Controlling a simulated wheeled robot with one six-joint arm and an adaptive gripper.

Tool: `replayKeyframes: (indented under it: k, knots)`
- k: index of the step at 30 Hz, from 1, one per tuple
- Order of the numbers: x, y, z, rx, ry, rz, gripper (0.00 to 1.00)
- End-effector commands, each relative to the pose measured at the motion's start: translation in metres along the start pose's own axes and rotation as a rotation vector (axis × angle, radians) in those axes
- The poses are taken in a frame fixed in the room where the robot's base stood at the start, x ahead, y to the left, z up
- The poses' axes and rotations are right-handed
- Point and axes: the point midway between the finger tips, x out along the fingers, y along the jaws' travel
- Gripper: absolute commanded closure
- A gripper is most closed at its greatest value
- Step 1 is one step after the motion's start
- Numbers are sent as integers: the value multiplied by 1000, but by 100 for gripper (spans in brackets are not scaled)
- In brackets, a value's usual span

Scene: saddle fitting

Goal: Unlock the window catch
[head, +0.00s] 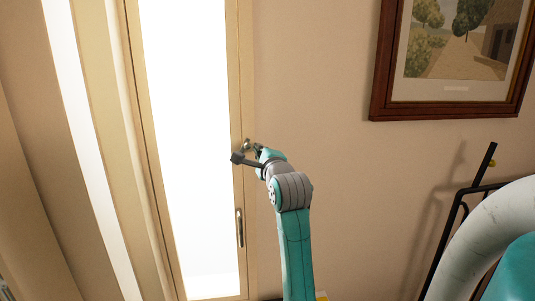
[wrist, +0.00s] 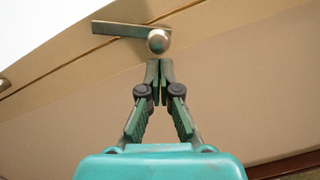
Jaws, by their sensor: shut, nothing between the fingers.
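The window catch (wrist: 125,30) is a flat metal bar with a round knob (wrist: 158,41) at its right end, on the beige window frame, in the wrist view. The bar lies nearly level in that view and reaches left towards the bright pane. My gripper (wrist: 160,66) is shut and empty, its fingertips just below the knob. I cannot tell whether they touch it. In the head view my gripper (head: 249,150) is at the right edge of the window frame. The catch there is small and partly hidden by my gripper.
The tall bright window (head: 190,130) has a long metal handle (head: 240,228) lower on its frame. A framed picture (head: 376,75) hangs on the wall at the upper right. A black metal rack (head: 452,225) stands at the right. The wall between is bare.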

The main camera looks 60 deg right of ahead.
Motion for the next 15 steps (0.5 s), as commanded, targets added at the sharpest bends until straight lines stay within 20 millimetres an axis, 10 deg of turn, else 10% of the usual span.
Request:
replayKeyframes:
  k: [15]
  knots:
    - [-4, 0, 10, 0, 0, 0, 100]
